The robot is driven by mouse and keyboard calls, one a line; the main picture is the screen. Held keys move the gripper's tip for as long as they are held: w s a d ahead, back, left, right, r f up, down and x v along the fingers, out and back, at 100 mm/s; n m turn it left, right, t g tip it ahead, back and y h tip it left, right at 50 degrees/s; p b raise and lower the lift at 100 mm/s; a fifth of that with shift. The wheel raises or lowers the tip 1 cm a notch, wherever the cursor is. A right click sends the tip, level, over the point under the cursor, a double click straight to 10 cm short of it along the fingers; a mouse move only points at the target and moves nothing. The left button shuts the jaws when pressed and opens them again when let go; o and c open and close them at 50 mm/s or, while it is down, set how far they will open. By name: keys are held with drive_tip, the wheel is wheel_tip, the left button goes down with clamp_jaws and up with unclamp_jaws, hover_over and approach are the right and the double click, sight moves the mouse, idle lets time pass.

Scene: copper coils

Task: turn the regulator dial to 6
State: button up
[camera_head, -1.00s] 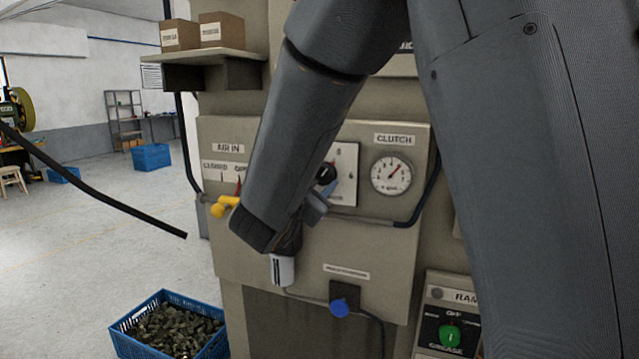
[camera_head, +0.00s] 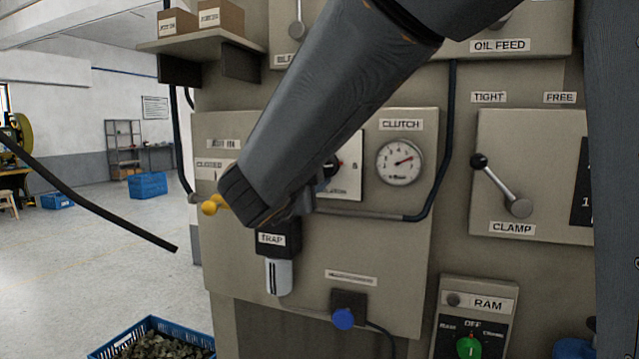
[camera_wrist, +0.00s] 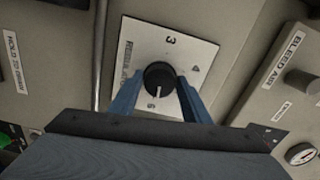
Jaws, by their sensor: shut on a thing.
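The regulator dial is a black round knob (camera_wrist: 158,76) with a white pointer line, on a white plate (camera_wrist: 143,38) with printed numbers. In the wrist view, 3, 4 and 6 are readable on the plate. The pointer line points down the picture, close to the 6 and slightly to its right. My gripper (camera_wrist: 160,82) has its blue fingers on both sides of the knob and is shut on it. In the head view, the dial (camera_head: 331,166) shows partly beside my arm, which hides most of the plate and the gripper.
The clutch gauge (camera_head: 400,162) is right of the dial. A yellow-ended lever (camera_head: 211,206) is at the left, and a trap (camera_head: 279,275) and blue knob (camera_head: 344,319) are below. The clamp lever (camera_head: 498,188) is further right. A pipe runs under the dial.

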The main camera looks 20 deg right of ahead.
drive_tip(key=shift+f+m+b, duration=0.1)
drive_tip(key=shift+m+b, duration=0.5)
drive_tip(key=shift+b, duration=0.05)
drive_tip(key=o, duration=1)
drive_tip(key=shift+b+v, duration=0.75)
drive_tip(key=shift+v, duration=3.2)
